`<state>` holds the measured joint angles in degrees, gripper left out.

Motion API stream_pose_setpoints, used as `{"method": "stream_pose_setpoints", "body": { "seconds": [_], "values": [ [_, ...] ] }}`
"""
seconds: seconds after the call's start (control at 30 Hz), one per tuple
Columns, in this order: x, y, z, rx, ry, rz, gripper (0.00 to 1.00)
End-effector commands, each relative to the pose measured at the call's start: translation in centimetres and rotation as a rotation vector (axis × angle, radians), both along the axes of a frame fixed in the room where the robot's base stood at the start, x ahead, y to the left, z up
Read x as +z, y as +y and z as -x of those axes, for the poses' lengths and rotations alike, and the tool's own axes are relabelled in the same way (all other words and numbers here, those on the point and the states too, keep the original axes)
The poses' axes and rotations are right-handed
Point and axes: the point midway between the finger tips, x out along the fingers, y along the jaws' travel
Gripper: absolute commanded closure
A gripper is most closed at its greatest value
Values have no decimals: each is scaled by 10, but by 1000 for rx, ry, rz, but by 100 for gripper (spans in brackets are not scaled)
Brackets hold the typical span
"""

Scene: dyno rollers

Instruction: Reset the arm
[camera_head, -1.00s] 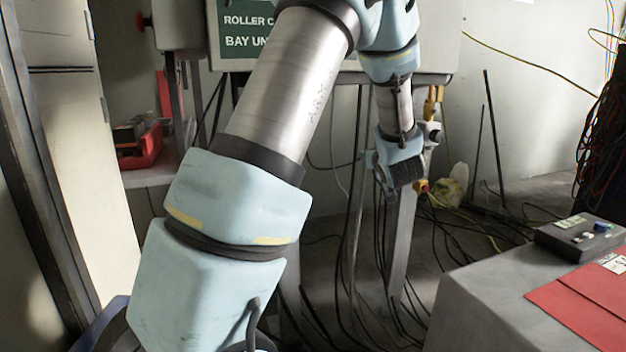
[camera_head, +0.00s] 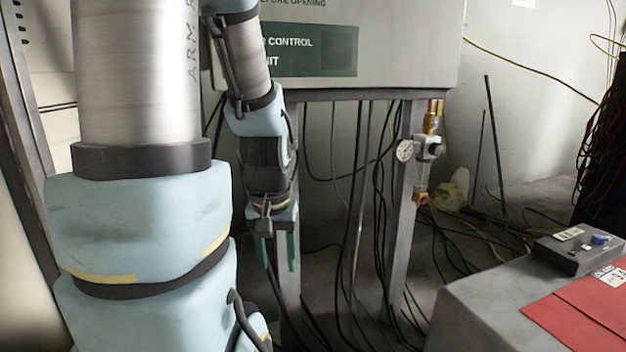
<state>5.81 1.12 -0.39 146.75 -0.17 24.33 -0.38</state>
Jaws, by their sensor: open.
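My arm fills the left of the head view, with light blue joints and a bare metal link. My gripper (camera_head: 279,252) hangs at the arm's end, left of the picture's middle, pointing down. Its two greenish fingers are apart with nothing seen between them. It is in front of a grey leg of the control unit's stand.
A grey control cabinet (camera_head: 408,50) with a green sign stands behind my arm. A pressure gauge (camera_head: 405,151) and valve are on a stand leg. Black cables (camera_head: 375,230) hang and trail below. A grey bench (camera_head: 470,305) at right bears a button box (camera_head: 580,250) and a red folder (camera_head: 585,312).

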Motion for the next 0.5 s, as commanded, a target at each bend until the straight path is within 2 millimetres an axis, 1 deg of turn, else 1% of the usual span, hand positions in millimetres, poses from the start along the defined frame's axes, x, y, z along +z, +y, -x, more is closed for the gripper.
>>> {"method": "stream_pose_setpoints", "body": {
  "seconds": [0.03,0.17,0.5],
  "values": [
    [22,0,0,0,-1,0,46],
    [56,0,-1,0,-2,0,46],
    [162,0,-1,-1,-2,1,46]
  ]
}}
